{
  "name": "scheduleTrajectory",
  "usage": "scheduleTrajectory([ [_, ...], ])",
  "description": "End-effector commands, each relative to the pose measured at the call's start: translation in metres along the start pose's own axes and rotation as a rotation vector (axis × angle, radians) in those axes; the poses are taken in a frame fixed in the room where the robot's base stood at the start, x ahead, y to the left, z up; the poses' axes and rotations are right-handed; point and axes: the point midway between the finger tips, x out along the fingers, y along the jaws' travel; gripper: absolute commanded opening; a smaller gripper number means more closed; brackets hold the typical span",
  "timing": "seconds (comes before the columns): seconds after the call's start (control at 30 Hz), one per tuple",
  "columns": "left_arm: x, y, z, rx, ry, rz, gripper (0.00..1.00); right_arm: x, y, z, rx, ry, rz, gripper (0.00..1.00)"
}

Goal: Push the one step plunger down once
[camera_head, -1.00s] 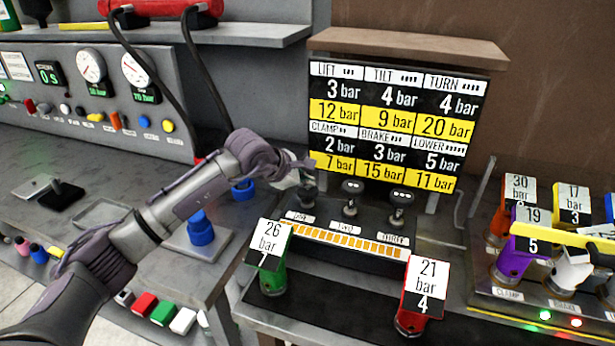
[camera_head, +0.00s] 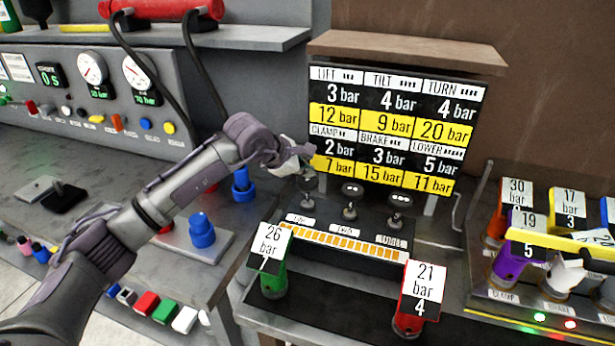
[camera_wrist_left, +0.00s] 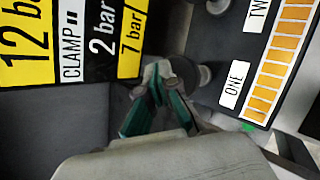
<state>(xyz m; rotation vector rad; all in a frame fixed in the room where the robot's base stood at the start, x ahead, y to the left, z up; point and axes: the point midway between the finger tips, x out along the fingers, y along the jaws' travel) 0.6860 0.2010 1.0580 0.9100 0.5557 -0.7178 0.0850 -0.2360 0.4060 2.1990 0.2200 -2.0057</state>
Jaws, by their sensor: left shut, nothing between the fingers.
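The black control box (camera_head: 345,240) has a row of three dark knobbed plungers and an orange segmented strip. The one plunger (camera_head: 308,184) is the leftmost, above the label ONE. The two plunger (camera_head: 350,200) and the three plunger (camera_head: 399,206) stand to its right. My left gripper (camera_head: 303,153) is shut and empty, its tips just above and behind the one plunger's knob in the head view. In the left wrist view, the shut fingertips (camera_wrist_left: 157,72) lie beside the knob of the one plunger (camera_wrist_left: 190,74), partly overlapping it. Whether they touch is unclear. My right gripper is out of view.
A pressure chart board (camera_head: 395,130) stands right behind the plungers. A green tagged part (camera_head: 273,280) and a red tagged part (camera_head: 410,318) stand in front of the box. A rack (camera_head: 530,310) of tagged parts is at right.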

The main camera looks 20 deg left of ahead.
Motion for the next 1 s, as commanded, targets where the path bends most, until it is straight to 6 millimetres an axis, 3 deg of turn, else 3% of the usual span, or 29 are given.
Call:
scheduleTrajectory([
  [0.53,-0.008,0.006,0.006,0.000,-0.002,0.002,0.00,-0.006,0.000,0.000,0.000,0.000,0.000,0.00],
  [1.0,-0.039,0.029,0.029,0.001,-0.002,0.002,0.00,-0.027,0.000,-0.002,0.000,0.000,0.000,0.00],
])
